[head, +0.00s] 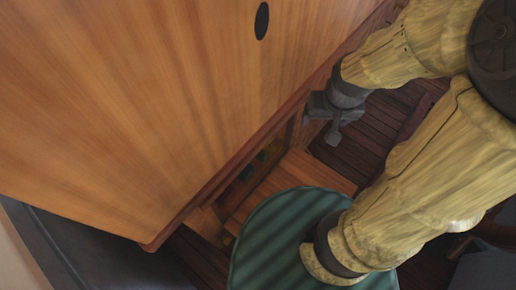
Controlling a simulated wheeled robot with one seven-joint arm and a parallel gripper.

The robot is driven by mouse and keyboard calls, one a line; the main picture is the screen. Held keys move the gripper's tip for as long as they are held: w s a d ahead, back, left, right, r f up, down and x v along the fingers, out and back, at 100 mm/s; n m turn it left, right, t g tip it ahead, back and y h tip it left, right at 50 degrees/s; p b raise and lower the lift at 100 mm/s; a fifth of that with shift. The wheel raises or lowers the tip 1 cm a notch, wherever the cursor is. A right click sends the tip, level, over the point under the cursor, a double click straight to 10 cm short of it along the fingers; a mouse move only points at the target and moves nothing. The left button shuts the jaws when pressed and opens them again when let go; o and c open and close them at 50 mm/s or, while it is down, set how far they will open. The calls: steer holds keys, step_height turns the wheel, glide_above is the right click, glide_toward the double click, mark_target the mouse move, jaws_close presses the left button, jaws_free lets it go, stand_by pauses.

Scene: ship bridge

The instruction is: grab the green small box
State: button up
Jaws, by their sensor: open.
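I cannot make out a green small box in the head view. My gripper (332,125) is dark grey and hangs at the end of my yellowish arm, just beyond the right edge of the wooden tabletop. It is open, and I see nothing between its fingers. Small dim coloured patches (268,152) show in the shadowed opening below the tabletop edge, down and left of the gripper. They are too dark and small to identify.
A large wooden tabletop (150,110) with a dark oval spot fills the upper left. Its reddish edge runs close beside my gripper. Below it are a wooden ledge (310,172) and a dark plank floor (385,118). A dark panel (55,250) lies at lower left.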

steer(key=shift+o, duration=0.6)
step_height(320, 180, down, 25)
steer(key=m+g+b, duration=0.1)
steer(key=b, duration=2)
steer(key=shift+s+a+r+b, duration=0.15)
steer(key=shift+s+r+b, duration=0.05)
steer(key=shift+s+b, duration=0.2)
steer(key=a+f+m+g+y+b, duration=0.45)
steer(key=a+f+m+y, duration=0.35)
steer(key=f, duration=0.5)
steer(key=w+f+m+t+y, duration=0.2)
steer(key=w+m+t+y, duration=0.1)
steer(key=w+m+t, duration=0.3)
steer(key=w+f+m+t+y, duration=0.3)
steer(key=w+m+t, duration=0.4)
steer(key=m, duration=0.3)
steer(key=shift+w+y, duration=0.4)
steer(key=shift+w, duration=0.5)
steer(key=shift+f, duration=0.1)
